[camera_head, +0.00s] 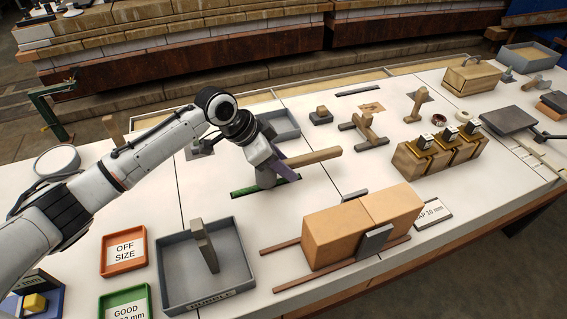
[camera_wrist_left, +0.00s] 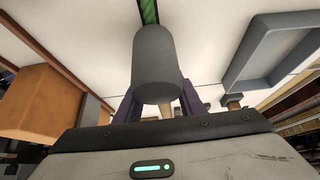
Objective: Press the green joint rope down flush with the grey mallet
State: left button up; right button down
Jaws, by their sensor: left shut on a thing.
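My left gripper (camera_head: 285,168) comes in from the left and is shut on the wooden handle (camera_head: 318,157) of the grey mallet. The mallet's grey head (camera_head: 265,176) hangs at the right end of the green joint rope (camera_head: 243,190), which lies along a narrow joint in the white table top. In the left wrist view the round grey mallet head (camera_wrist_left: 156,65) fills the middle, between the dark purple fingers. The green rope (camera_wrist_left: 148,11) runs out beyond it at the top; the rest is hidden behind the head. I cannot tell whether head and rope touch. My right gripper is not in view.
Two orange blocks (camera_head: 340,237) stand on rails in front of the mallet. A grey tray (camera_head: 178,285) holding an upright grey piece is at front left, beside orange (camera_head: 106,270) and green (camera_head: 103,307) trays. Another grey tray (camera_head: 283,122) lies behind the gripper.

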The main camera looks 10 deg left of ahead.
pick_arm(q)
jog(key=shift+f, duration=0.85)
dwell(0.6)
jog(key=shift+s+f, duration=0.1)
jog(key=shift+f, duration=0.05)
dwell(2.1)
notch_tip(320, 180, up, 2)
jog(key=shift+r+p, duration=0.1)
jog(key=shift+p, duration=1.1)
jog(key=shift+r+p, duration=0.65)
notch_tip(320, 180, up, 4)
jog(key=p, duration=0.4)
